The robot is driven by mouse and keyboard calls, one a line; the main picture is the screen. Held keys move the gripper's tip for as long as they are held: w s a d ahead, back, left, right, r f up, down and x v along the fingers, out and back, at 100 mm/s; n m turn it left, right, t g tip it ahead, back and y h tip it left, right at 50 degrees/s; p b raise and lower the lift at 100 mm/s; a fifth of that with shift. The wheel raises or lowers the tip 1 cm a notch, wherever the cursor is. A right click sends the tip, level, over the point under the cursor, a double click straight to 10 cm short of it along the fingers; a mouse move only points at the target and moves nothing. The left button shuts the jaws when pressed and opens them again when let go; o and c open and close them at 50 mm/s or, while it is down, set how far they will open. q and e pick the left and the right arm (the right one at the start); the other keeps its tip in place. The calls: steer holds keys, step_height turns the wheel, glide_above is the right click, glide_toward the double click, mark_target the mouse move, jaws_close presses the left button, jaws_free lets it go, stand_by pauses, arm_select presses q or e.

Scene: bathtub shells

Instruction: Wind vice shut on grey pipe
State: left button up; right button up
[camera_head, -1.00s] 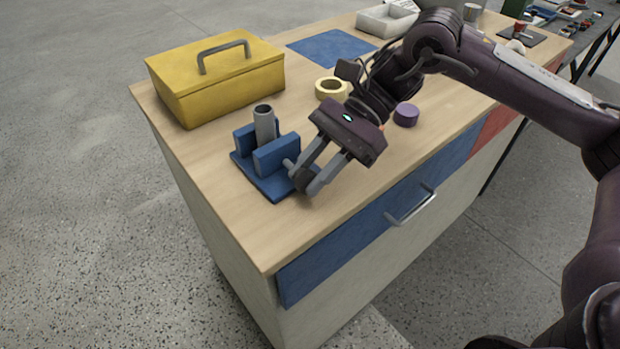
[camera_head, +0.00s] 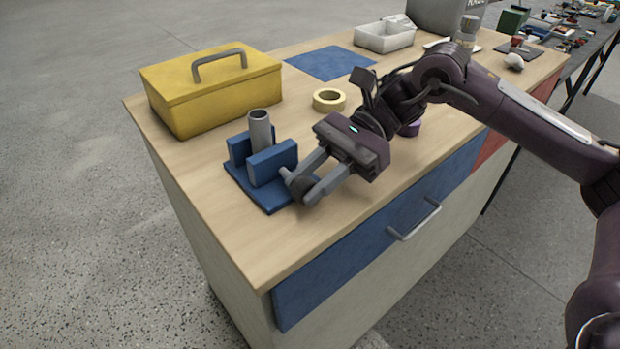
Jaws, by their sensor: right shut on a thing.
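The blue vice (camera_head: 272,163) stands near the left front part of the wooden bench top. The grey pipe (camera_head: 261,129) stands upright between its two jaws; whether both jaws touch it I cannot tell. A grey screw with a dark round handle (camera_head: 304,186) comes out of the vice's right side. My right gripper (camera_head: 301,191) is shut on this handle, with one finger on each side of it. The fingers hide part of the handle. My left gripper is not in view.
A yellow toolbox (camera_head: 213,92) stands behind the vice. A roll of yellow tape (camera_head: 329,100), a blue mat (camera_head: 331,62) and a white tray (camera_head: 385,36) lie farther back. A purple object (camera_head: 411,129) is partly hidden by my right arm. The front left bench corner is clear.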

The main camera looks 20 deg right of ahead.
steer(key=shift+s+f, duration=0.25)
steer(key=o, duration=0.6)
steer(key=shift+o, duration=1.1)
steer(key=shift+s+d+r, duration=0.1)
steer(key=shift+s+r, duration=0.05)
steer(key=shift+s, duration=0.05)
steer(key=shift+w+r, duration=0.1)
steer(key=shift+w, duration=0.05)
